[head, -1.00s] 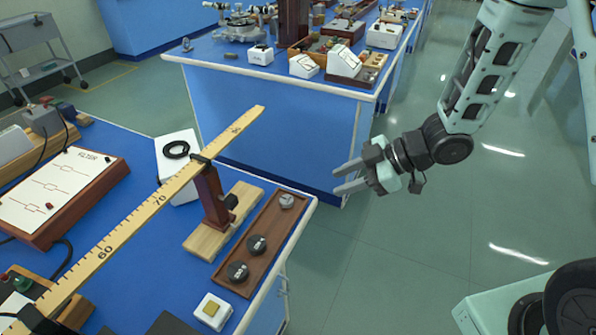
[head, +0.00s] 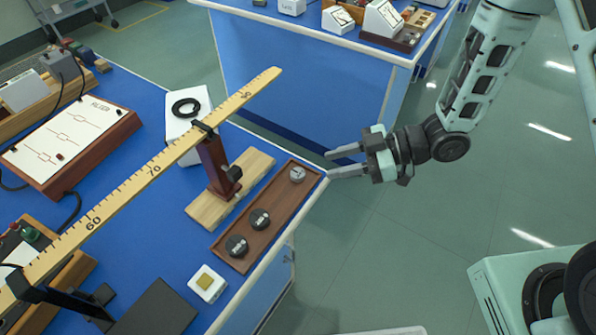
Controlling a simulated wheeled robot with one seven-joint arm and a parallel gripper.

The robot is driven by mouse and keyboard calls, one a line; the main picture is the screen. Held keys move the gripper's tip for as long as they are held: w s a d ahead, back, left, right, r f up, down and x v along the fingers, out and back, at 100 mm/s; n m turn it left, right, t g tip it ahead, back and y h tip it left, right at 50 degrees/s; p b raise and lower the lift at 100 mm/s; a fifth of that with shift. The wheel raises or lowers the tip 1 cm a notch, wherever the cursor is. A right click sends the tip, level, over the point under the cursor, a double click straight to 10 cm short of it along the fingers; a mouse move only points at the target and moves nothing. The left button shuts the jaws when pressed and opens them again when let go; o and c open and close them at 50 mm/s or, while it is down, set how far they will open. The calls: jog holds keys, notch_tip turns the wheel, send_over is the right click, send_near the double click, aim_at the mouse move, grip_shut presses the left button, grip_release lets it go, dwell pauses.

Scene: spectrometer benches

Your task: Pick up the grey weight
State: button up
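The grey weight (head: 297,174) is a small round grey piece at the far right end of a long brown wooden tray (head: 274,204) on the blue bench.
A wooden metre rule (head: 152,171) on a dark red stand (head: 216,165) with a wooden base (head: 230,190) rises left of the tray. A white box with a yellow top (head: 207,283) sits in front.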

aim_at(297, 173)
jog(key=p+x, duration=0.1)
jog(key=x, duration=0.6)
jog(key=shift+w+a+f, duration=0.1)
jog(key=shift+a, duration=0.05)
jog(key=c, duration=0.6)
